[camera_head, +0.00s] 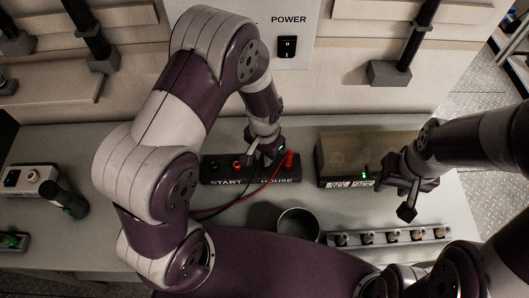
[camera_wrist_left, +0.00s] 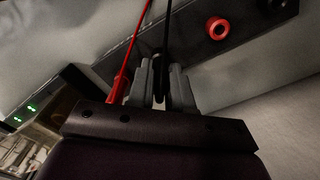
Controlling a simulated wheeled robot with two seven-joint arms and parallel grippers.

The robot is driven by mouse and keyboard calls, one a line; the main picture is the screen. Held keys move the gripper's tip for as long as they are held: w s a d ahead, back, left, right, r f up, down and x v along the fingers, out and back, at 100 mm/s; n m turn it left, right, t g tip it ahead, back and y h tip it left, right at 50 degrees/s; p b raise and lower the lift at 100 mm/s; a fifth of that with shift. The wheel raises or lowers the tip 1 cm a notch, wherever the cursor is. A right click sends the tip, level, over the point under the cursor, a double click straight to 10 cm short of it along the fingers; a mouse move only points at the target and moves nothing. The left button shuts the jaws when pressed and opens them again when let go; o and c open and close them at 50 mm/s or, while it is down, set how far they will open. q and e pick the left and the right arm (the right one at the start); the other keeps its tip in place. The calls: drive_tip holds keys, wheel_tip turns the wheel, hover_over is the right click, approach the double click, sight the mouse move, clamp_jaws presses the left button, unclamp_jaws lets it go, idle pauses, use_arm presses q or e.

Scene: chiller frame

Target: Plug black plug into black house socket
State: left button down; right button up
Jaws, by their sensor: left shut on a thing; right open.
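The dark socket box (camera_head: 225,182) lettered START and HOUSE lies on the bench. My left gripper (camera_head: 265,157) is over its HOUSE half. In the left wrist view, its fingers (camera_wrist_left: 160,82) are shut on the black plug (camera_wrist_left: 158,88), with a black cable (camera_wrist_left: 167,30) running from it. A red plug (camera_wrist_left: 119,86) stands beside the fingers, at the box's HOUSE end in the head view (camera_head: 289,160). An empty red socket (camera_wrist_left: 217,28) shows on the START side. The black house socket is hidden by the gripper; I cannot tell whether the plug is in it. My right gripper (camera_head: 407,193) is open and empty.
A box with green lights (camera_head: 345,158) stands right of the socket box. A round metal cup (camera_head: 298,222) and a rail with several fittings (camera_head: 390,236) are nearby. A POWER switch panel (camera_head: 290,30) is behind. Bench at left has bare room.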

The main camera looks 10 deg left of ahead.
use_arm(q)
drive_tip(key=shift+f, duration=0.3)
drive_tip(key=c, duration=0.9)
unclamp_jaws()
drive_tip(key=shift+c, duration=0.2)
wheel_tip(320, 180, up, 13)
drive_tip(key=shift+f+b, duration=0.1)
drive_tip(key=shift+b, duration=0.75)
